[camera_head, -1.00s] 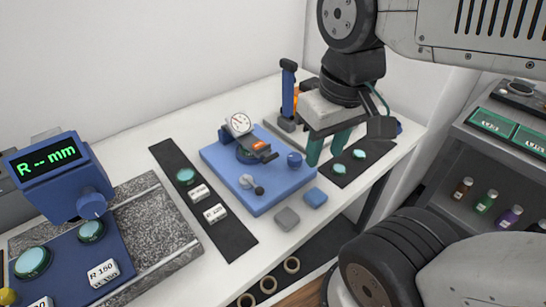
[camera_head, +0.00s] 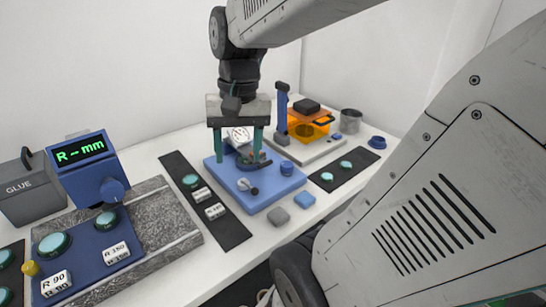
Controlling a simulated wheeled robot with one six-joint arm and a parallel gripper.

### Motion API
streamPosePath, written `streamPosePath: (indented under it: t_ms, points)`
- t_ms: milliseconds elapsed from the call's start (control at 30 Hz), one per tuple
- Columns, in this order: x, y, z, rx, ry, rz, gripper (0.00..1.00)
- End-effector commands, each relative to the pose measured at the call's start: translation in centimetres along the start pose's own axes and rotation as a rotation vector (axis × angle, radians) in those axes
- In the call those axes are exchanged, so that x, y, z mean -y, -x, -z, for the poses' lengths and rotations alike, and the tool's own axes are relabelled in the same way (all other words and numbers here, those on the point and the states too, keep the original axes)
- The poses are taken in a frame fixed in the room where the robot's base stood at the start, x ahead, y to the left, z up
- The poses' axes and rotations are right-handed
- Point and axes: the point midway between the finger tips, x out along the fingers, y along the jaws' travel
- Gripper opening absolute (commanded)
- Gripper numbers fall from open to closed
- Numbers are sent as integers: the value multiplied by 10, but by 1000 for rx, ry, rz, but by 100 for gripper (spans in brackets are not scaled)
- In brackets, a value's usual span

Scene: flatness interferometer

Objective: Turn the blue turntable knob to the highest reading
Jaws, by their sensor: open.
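A blue base plate (camera_head: 262,200) stands on the white bench. A blue knob (camera_head: 287,167) sits at its right corner. A white dial gauge (camera_head: 239,134) with a needle stands at the plate's back, partly covered by my gripper. A round dark turntable part (camera_head: 252,162) lies below it. My gripper (camera_head: 238,155) is open and empty, its two teal fingers pointing down over the plate's back, left of the blue knob and apart from it. The gauge shows between the fingers; their exact height is unclear. A small silver lever with a dark tip (camera_head: 249,187) is at the front.
A granite slab (camera_head: 165,225) and a dark strip (camera_head: 225,228) lie left. An orange-topped device (camera_head: 309,125) stands behind right. Grey (camera_head: 278,216) and blue (camera_head: 304,200) blocks lie in front.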

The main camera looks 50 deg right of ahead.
Motion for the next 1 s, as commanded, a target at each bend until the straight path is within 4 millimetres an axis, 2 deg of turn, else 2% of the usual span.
streamPosePath:
  t_ms: [33, 100, 167, 300, 400, 533, 700, 1000]
  points:
    - [-13, -2, 21, 31, -128, 13, 55]
    - [-31, -6, 45, 65, -294, 37, 55]
    - [-50, -9, 65, 94, -436, 59, 55]
    - [-98, -21, 104, 157, -737, 108, 55]
    - [-130, -30, 121, 192, -904, 139, 55]
    - [-159, -38, 134, 224, -1047, 168, 55]
    - [-172, -47, 138, 241, -1116, 183, 55]
    - [-160, -89, 133, 243, -1115, 181, 55]
